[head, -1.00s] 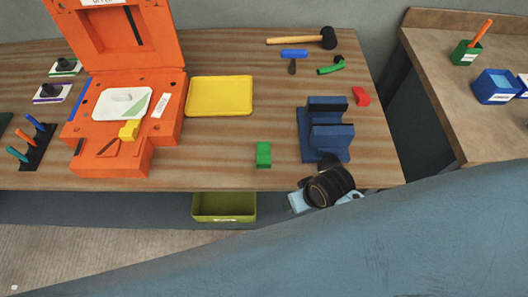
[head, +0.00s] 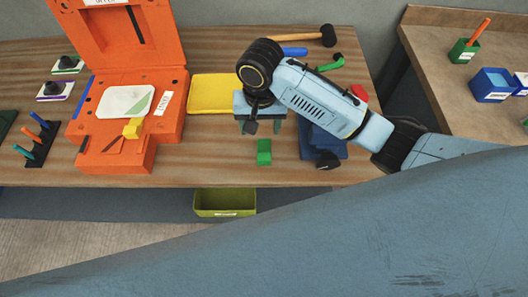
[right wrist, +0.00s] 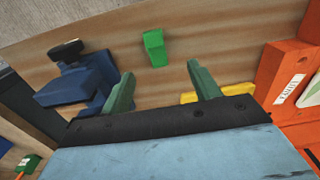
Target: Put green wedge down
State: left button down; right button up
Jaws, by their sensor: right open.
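The green wedge (head: 264,152), a small block, rests on the wooden table near its front edge. It also shows in the right wrist view (right wrist: 154,47), on bare wood beyond the fingertips. My right gripper (head: 259,126) is open and empty, just behind the wedge in the head view and apart from it. In the right wrist view its two green fingers (right wrist: 162,86) are spread wide with nothing between them. My left gripper is not in view.
A blue cradle (head: 310,144) stands right of the wedge, partly hidden by my right arm. A yellow tray (head: 211,94) and an open orange mould case (head: 172,125) lie left. An olive bin (head: 224,203) sits below the table edge. Wood around the wedge is clear.

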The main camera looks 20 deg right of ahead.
send_over(264, 154)
jog(key=f, duration=0.7)
jog(key=shift+w+a+f+b, duration=0.25)
jog(key=shift+a+f+b, duration=0.05)
jog(key=shift+s+d+f, duration=0.1)
jog(key=shift+d+f, duration=0.1)
jog(key=shift+f, duration=1.15)
jog(key=shift+s+d+f, duration=0.1)
jog(key=shift+d+f, duration=0.05)
jog(key=shift+f, duration=1.2)
jog(key=shift+c, duration=0.4)
jog(key=c, duration=1.1)
jog(key=shift+o, duration=0.2)
jog(key=shift+r, duration=0.15)
